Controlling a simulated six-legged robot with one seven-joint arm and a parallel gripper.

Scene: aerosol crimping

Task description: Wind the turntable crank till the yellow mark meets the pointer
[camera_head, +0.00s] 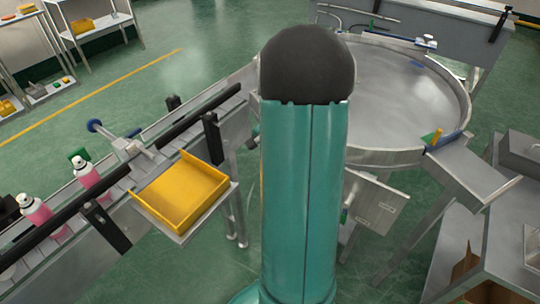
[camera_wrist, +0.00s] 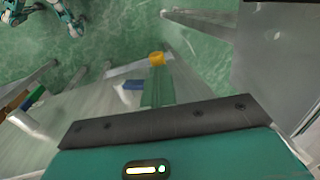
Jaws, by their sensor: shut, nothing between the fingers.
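The turntable (camera_head: 400,85) is a wide round grey metal disc with a raised rim, at the upper right of the head view. A small yellow-and-green wedge (camera_head: 432,137) stands at its near right rim; I cannot tell whether it is the mark or the pointer. A small green handle-like part (camera_head: 346,213) shows by a grey box below the table; I cannot make out the crank surely. My gripper (camera_wrist: 165,122) shows as a dark bolted bar on a teal body in the wrist view, shut and empty. An orange-yellow knob (camera_wrist: 157,59) lies beyond it, apart from it.
My teal arm link blocks the middle of the head view. A conveyor (camera_head: 140,165) with pink cans (camera_head: 90,178) runs at the left, beside a yellow tray (camera_head: 181,194). Grey benches (camera_head: 500,230) stand at the right. Green floor (camera_head: 190,80) lies open behind the conveyor.

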